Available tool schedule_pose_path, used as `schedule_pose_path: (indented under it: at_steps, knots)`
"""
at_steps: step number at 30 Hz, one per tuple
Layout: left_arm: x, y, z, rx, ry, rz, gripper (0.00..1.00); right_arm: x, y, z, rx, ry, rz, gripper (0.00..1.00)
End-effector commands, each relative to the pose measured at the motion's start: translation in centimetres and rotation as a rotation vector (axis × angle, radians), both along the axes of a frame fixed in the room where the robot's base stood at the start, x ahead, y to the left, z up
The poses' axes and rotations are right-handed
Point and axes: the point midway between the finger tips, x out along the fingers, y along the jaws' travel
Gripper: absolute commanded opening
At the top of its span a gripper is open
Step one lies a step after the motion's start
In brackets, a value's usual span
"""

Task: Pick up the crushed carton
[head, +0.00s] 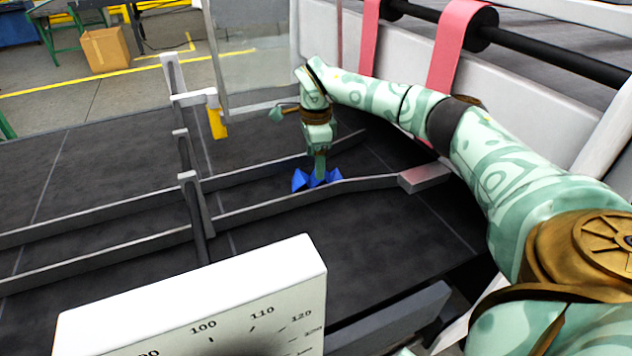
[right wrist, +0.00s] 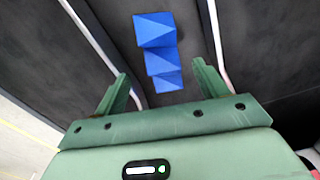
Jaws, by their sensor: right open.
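The crushed carton (head: 317,180) is a small blue folded shape on the dark belt, between two grey guide rails in the head view. In the right wrist view the blue carton (right wrist: 160,58) lies ahead of the jaws, its near end close to the gap between the fingers. My right gripper (head: 319,165) points down over the carton and hides part of it in the head view. In the right wrist view its two green fingers (right wrist: 163,88) are apart with nothing gripped. Whether a finger touches the carton cannot be told. My left gripper is not in view.
Grey guide rails (head: 130,243) run along both sides of the carton. An upright post (head: 190,190) with a crossbar stands left of it. A white dial gauge (head: 200,305) fills the front. Pink belts (head: 455,50) hang on a black roller behind my right arm.

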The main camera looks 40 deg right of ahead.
Motion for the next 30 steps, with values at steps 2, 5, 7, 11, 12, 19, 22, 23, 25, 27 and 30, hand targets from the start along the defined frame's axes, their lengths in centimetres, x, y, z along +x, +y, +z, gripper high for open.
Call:
schedule_pose_path:
  at_steps: [2, 5, 7, 11, 12, 19, 22, 23, 25, 27, 30]
  knots:
    - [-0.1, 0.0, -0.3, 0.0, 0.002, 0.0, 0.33, 0.0, -0.1, -0.6, 0.0, 0.0, 0.0, 0.73]
    - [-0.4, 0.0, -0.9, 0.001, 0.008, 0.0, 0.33, 0.0, -0.4, -2.1, 0.0, 0.004, -0.001, 0.73]
    - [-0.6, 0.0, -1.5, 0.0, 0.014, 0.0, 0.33, 0.0, -0.6, -3.4, 0.0, 0.004, -0.002, 0.73]
    - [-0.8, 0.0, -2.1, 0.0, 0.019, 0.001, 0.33, 0.0, -0.7, -5.2, 0.001, 0.003, 0.0, 0.73]
    - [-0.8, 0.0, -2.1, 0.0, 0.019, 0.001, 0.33, 0.0, -0.7, -5.4, 0.0, 0.002, 0.0, 0.73]
    - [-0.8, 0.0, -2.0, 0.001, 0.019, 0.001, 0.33, 0.0, -0.7, -5.1, 0.0, 0.0, 0.0, 0.62]
    - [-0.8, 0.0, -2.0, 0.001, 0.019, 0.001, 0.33, 0.0, -0.7, -5.1, 0.0, 0.0, 0.0, 0.34]
    - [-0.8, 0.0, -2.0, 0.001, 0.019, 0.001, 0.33, 0.0, -0.7, -5.1, 0.0, 0.0, -0.001, 0.25]
    - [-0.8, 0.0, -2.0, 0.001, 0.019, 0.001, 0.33, 0.0, -0.7, -5.1, -0.001, 0.0, 0.0, 0.25]
    - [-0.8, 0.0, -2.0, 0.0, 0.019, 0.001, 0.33, 0.0, -0.7, -5.1, -0.001, 0.0, 0.0, 0.25]
    - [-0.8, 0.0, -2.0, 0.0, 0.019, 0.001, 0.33, 0.0, -0.7, -5.1, -0.001, 0.0, 0.0, 0.25]
